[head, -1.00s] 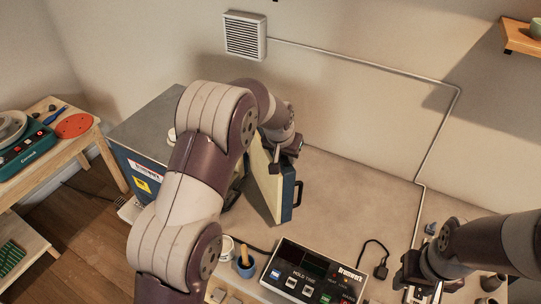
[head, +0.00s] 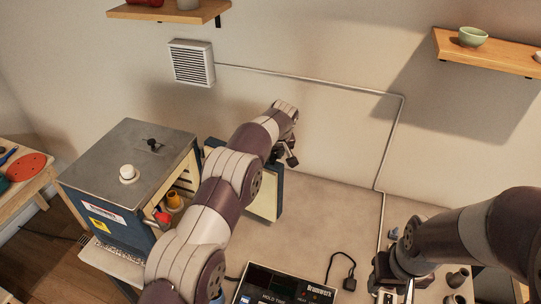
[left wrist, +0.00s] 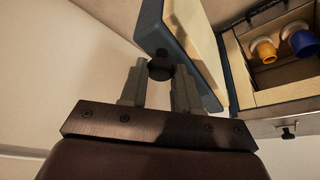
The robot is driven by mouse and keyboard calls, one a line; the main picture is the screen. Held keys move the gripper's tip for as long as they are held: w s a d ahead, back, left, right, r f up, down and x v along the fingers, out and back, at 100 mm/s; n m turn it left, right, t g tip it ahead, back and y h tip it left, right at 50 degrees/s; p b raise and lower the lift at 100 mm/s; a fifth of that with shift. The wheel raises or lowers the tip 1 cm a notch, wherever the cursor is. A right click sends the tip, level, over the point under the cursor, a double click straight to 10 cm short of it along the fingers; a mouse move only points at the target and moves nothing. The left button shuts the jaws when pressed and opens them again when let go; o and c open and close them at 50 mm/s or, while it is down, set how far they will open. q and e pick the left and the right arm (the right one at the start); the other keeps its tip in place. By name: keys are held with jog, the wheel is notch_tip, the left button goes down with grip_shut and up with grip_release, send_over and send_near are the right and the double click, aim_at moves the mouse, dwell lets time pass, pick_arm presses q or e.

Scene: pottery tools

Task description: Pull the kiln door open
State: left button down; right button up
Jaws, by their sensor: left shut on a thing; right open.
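The kiln (head: 128,158) is a blue box with a grey top at the left of the head view. Its door (head: 264,196), blue with a cream inner face, stands swung wide open, partly hidden by my left arm. The door shows closely in the left wrist view (left wrist: 196,45). My left gripper (head: 287,156) is at the door's far side. In the left wrist view its fingers (left wrist: 160,78) are shut around a dark round part of the door, seemingly the handle (left wrist: 160,68). My right gripper (head: 386,284) is open and low at the right.
The kiln's opening shows an orange cup (left wrist: 263,50) and a blue cup (left wrist: 300,42) inside. The table behind the door is clear. Shelves hang on the wall above.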

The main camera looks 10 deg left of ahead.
dwell(0.3)
pick_arm(q)
jog(key=c, duration=0.8)
grip_release()
jog(key=shift+r, duration=0.1)
jog(key=p+v, duration=0.3)
jog(key=v, duration=0.9)
jog(key=shift+s+d+r, duration=0.1)
jog(key=shift+s+r, duration=0.1)
jog(key=shift+r, duration=0.05)
